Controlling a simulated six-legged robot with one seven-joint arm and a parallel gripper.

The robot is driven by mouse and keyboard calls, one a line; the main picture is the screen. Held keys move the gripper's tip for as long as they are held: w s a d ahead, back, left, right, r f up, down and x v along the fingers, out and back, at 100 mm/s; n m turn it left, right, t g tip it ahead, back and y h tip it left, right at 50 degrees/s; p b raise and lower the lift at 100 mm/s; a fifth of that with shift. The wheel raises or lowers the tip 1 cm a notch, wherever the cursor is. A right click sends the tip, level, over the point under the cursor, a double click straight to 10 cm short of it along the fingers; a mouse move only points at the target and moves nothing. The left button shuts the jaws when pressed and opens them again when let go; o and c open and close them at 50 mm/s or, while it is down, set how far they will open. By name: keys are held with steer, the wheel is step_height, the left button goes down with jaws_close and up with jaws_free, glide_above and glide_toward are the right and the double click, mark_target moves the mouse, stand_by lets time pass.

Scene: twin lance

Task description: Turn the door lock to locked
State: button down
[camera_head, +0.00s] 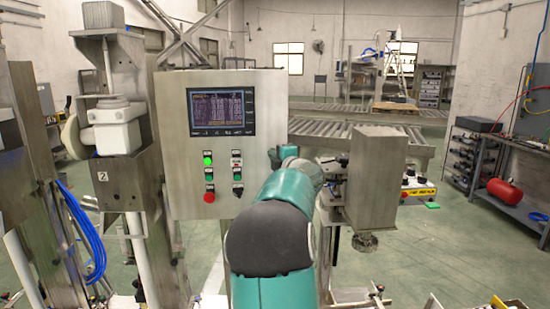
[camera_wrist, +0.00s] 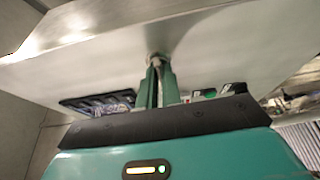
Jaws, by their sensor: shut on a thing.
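The door lock (camera_wrist: 156,57) is a small round metal piece near the edge of the steel control cabinet door (camera_head: 225,170). My gripper (camera_wrist: 157,68) has its two green fingers closed around the lock, pointing at the door face. The fingers hide much of the lock, so I cannot tell which way it is turned. In the head view my green arm reaches the cabinet's right edge, and the lock is hidden there.
The door carries a screen (camera_head: 221,112) and several buttons and switches, including a red button (camera_head: 209,197). A steel column (camera_head: 373,180) stands close to the right of my arm. A white machine (camera_head: 116,125) stands on the left. Open floor lies farther right.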

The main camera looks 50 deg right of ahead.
steer(key=shift+r, duration=0.1)
steer(key=c, duration=1.6)
jaws_free()
steer(key=shift+w, duration=0.1)
steer(key=v, duration=1.3)
steer(key=shift+s+a, duration=0.25)
steer(key=shift+s, duration=0.1)
